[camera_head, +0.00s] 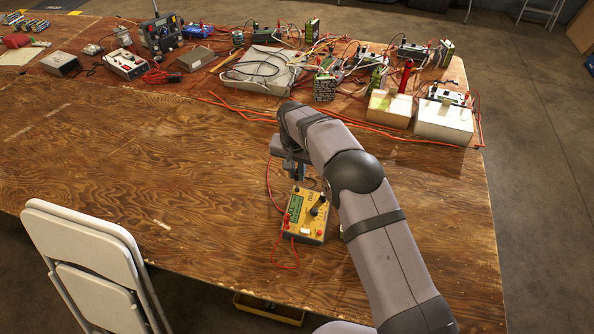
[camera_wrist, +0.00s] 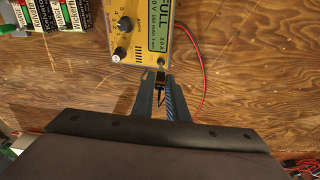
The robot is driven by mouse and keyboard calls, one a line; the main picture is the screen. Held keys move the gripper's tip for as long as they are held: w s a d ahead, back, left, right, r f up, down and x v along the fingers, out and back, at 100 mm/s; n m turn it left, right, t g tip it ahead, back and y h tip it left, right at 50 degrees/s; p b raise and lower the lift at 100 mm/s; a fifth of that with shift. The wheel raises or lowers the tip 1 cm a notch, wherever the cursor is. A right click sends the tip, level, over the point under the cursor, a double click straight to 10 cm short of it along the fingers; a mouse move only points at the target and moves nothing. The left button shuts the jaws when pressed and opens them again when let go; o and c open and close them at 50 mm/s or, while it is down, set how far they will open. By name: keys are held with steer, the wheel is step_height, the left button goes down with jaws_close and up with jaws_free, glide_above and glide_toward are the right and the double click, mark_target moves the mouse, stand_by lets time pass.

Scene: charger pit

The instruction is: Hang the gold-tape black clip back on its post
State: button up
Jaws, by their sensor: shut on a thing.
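A yellow charger (camera_head: 305,215) with a green display sits on the wooden table, under the end of my arm. In the wrist view the charger (camera_wrist: 140,30) is at the top, its display reading FULL, with a black knob on it. My gripper (camera_wrist: 160,82) is shut on a small black clip (camera_wrist: 160,92), just below the charger's edge. I cannot tell whether the clip touches the post, and its gold tape is not discernible. In the head view my arm mostly hides the gripper (camera_head: 297,172).
Red wires (camera_wrist: 204,82) run beside the charger. Several batteries (camera_wrist: 70,12) stand at the upper left of the wrist view. Boxes, meters and tangled cables (camera_head: 270,65) crowd the back of the table. The table's left middle is clear. A white folding chair (camera_head: 85,255) stands at the front.

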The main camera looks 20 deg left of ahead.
mark_target(297, 172)
steer(key=shift+f+b, duration=0.7)
steer(key=shift+f, duration=0.55)
steer(key=shift+f, duration=0.25)
stand_by(1.2)
steer(key=o, duration=0.9)
steer(key=shift+o, duration=0.9)
steer(key=shift+r, duration=0.15)
steer(key=shift+r+p, duration=2.05)
steer(key=shift+r, duration=1.6)
